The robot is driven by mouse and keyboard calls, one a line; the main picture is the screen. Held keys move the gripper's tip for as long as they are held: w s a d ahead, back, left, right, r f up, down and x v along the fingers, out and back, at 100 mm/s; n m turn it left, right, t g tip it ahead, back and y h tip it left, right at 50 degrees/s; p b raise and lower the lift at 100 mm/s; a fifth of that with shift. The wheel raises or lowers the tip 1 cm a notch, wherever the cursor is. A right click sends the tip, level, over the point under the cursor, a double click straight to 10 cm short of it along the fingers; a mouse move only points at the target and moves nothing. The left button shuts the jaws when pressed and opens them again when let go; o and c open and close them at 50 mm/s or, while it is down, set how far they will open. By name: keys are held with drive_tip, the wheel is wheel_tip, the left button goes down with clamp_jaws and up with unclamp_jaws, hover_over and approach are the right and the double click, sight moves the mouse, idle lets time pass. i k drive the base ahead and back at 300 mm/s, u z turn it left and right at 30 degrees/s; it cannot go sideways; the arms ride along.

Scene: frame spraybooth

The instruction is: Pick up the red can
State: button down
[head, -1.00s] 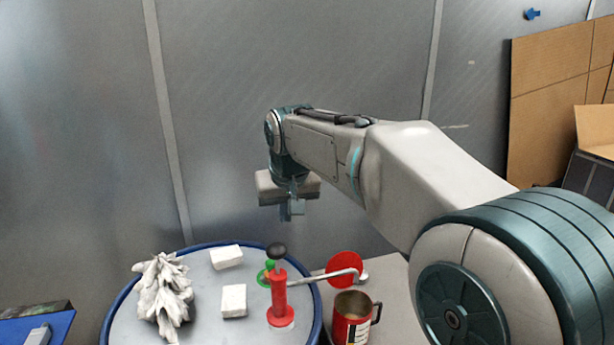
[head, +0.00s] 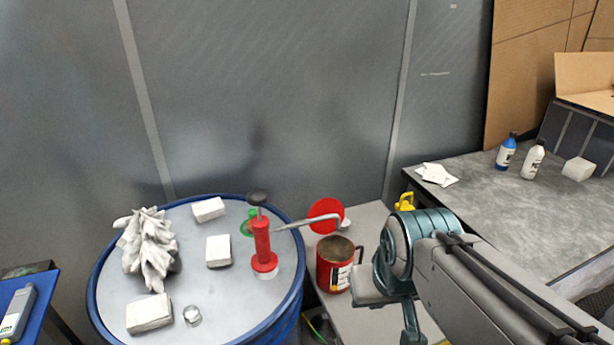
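The red can (head: 326,277) stands upright on a light grey surface (head: 369,222), just right of the blue drum. It has an open top, a dark handle on its right side and a pale label. My gripper (head: 410,332) is to the right of the can and nearer to me, pointing down. Its pale body shows close beside the can, and its fingers are partly seen edge-on near the bottom of the picture. I cannot see whether they are apart, and nothing shows between them.
The blue-rimmed drum (head: 103,262) carries a red hand pump (head: 262,245), white blocks (head: 218,251) and a white crumpled rag (head: 148,250). A red disc (head: 326,215) is behind the can. A grey bench (head: 460,215) with bottles (head: 506,152) is at right.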

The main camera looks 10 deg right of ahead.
sight(335, 255)
drive_tip(key=k, duration=0.5)
drive_tip(key=z, duration=1.9)
drive_tip(key=i, duration=0.85)
drive_tip(key=u, duration=2.4)
